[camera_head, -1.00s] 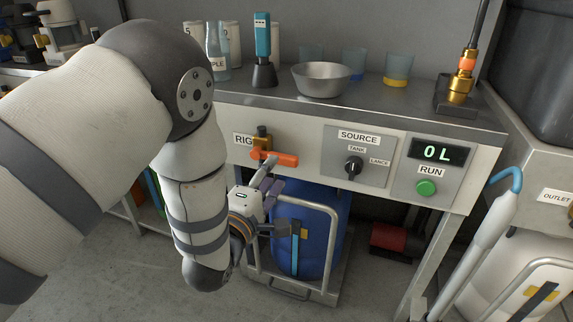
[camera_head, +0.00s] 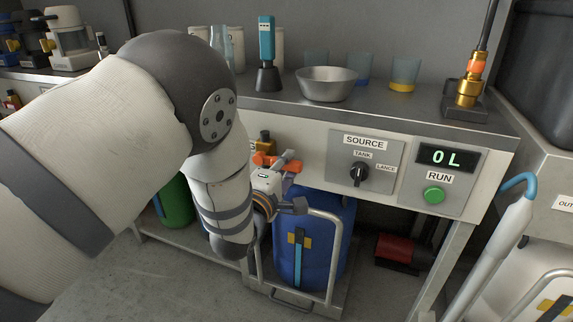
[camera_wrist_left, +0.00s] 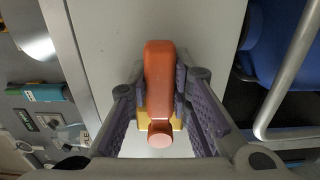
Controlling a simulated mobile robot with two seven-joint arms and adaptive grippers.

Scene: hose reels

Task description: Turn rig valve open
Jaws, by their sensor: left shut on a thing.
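The rig valve is a brass body with an orange lever (camera_head: 263,160) on the front panel of the bench. My left gripper (camera_head: 283,165) is at the lever and hides its right part in the head view. In the left wrist view, the orange lever (camera_wrist_left: 159,70) lies between the two purple-padded fingers, and the left gripper (camera_wrist_left: 160,90) is shut on it. Yellow metal (camera_wrist_left: 142,117) of the valve shows beside the lever. My left forearm covers most of the RIG label. My right gripper is not in view.
The panel to the right carries the SOURCE selector (camera_head: 359,174), a green RUN button (camera_head: 434,195) and a display (camera_head: 447,158) reading 0 L. A blue drum (camera_head: 318,235) in a metal-framed cart stands below. A steel bowl (camera_head: 327,84) and cups stand on the bench.

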